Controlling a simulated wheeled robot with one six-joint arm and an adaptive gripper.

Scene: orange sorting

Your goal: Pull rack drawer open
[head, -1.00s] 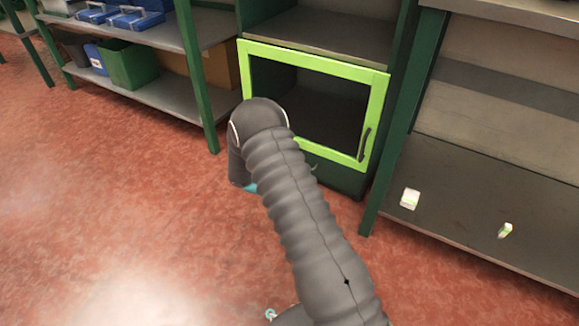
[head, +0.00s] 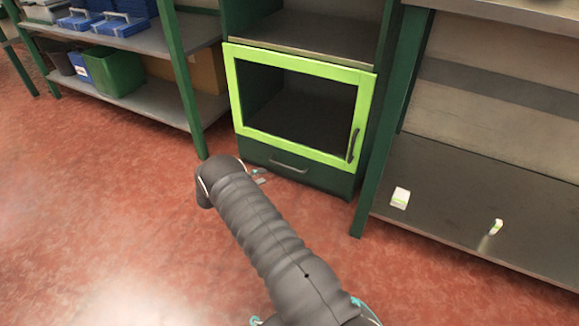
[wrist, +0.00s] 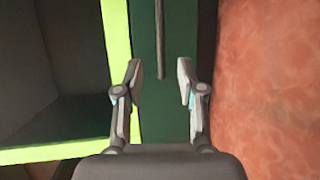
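The rack drawer (head: 325,178) is a dark green front at the bottom of the cabinet, under a green-framed door. It looks closed, flush with the cabinet. Its grey bar handle (head: 288,166) shows in the head view. In the wrist view, the drawer front (wrist: 178,30) runs upright, and the handle (wrist: 160,40) lies beyond the fingertips, in line with the gap between them. My gripper (wrist: 160,80) is open and empty, with its fingers apart. In the head view, only a small part of my gripper (head: 260,177) shows past the arm, in front of the drawer.
The bright green door (head: 300,149) above the drawer is closed and has its own dark handle (head: 353,145). A shelf (head: 450,205) with two small white-green boxes stands at right. Shelving with blue cases and a green bin (head: 113,70) stands at left. The red floor in front is clear.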

